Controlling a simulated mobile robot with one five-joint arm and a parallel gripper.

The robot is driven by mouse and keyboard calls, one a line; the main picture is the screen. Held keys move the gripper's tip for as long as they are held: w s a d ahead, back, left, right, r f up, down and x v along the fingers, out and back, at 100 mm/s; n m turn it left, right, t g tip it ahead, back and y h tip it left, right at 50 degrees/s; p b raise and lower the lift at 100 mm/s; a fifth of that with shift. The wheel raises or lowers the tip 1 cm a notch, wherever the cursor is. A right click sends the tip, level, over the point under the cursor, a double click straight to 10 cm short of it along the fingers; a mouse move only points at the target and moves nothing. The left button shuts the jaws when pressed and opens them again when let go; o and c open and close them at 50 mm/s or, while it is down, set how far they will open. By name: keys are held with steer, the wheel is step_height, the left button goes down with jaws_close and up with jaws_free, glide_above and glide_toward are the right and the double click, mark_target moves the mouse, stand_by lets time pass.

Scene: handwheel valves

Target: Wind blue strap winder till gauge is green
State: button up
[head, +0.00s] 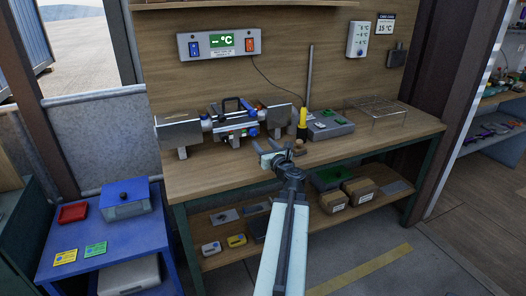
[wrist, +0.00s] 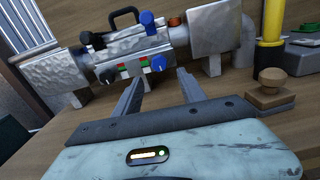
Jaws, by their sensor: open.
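A grey metal assembly with a black carry handle and several blue parts (head: 232,121) stands on the workbench. In the wrist view a blue knob (wrist: 158,64) sits low on its front, beyond the gap between my fingertips. I cannot tell which is the strap winder. Small red and green marks (wrist: 125,66) show beside the lower knob; no needle can be made out. My gripper (head: 268,151) is open and empty, in front of the assembly; it also shows in the wrist view (wrist: 160,76).
Grey blocks flank the assembly. To its right are a yellow-handled upright tool (head: 302,118), a grey box (head: 329,125), a small wooden knob-topped block (wrist: 270,88) and a wire rack (head: 376,108). A wall panel (head: 219,43) hangs above. The front of the bench (head: 225,172) is clear.

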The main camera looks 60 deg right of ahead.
mark_target(254, 133)
steer(key=shift+x, duration=4.05)
steer(key=shift+w, duration=0.1)
steer(key=shift+a, duration=0.1)
steer(key=c, duration=1)
